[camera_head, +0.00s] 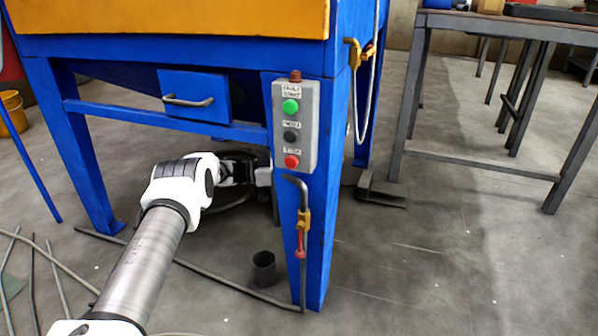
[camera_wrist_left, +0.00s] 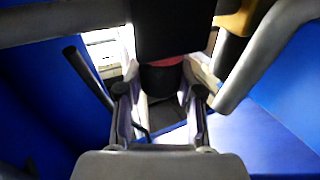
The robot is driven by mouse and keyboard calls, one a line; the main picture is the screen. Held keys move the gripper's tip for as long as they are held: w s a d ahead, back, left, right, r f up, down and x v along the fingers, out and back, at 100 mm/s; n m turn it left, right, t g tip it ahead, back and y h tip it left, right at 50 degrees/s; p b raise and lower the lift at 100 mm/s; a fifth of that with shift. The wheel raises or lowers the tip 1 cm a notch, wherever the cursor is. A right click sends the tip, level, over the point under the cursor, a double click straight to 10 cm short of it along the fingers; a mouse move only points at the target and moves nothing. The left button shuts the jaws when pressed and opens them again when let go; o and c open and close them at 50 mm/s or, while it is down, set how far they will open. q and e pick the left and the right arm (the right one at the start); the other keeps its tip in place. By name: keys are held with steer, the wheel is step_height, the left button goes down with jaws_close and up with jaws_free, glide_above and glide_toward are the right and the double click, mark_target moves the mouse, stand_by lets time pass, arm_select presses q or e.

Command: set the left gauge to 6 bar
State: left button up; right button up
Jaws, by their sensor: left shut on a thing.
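My left gripper (camera_head: 245,172) is behind the blue front leg's left side, under the machine, with its tip partly hidden. In the left wrist view its two fingers (camera_wrist_left: 162,88) are closed around a dark round knob (camera_wrist_left: 160,80) with a red band above it. The knob hangs below a wider black body (camera_wrist_left: 168,28). A pale part (camera_head: 264,177) shows beside the leg at the gripper's tip; I cannot tell what it is. No gauge face or pressure reading is legible in either view. My right gripper is not in view.
The blue machine (camera_head: 105,49) carries a grey button box (camera_head: 308,150) on its front leg. A bent grey pipe (camera_head: 303,210) with a red-handled valve (camera_head: 300,243) runs down that leg. Floor to the right is mostly clear.

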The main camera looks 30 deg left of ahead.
arm_select(q)
steer(key=o, duration=1.2)
steer(key=shift+d, duration=0.1)
steer(key=v, duration=1.2)
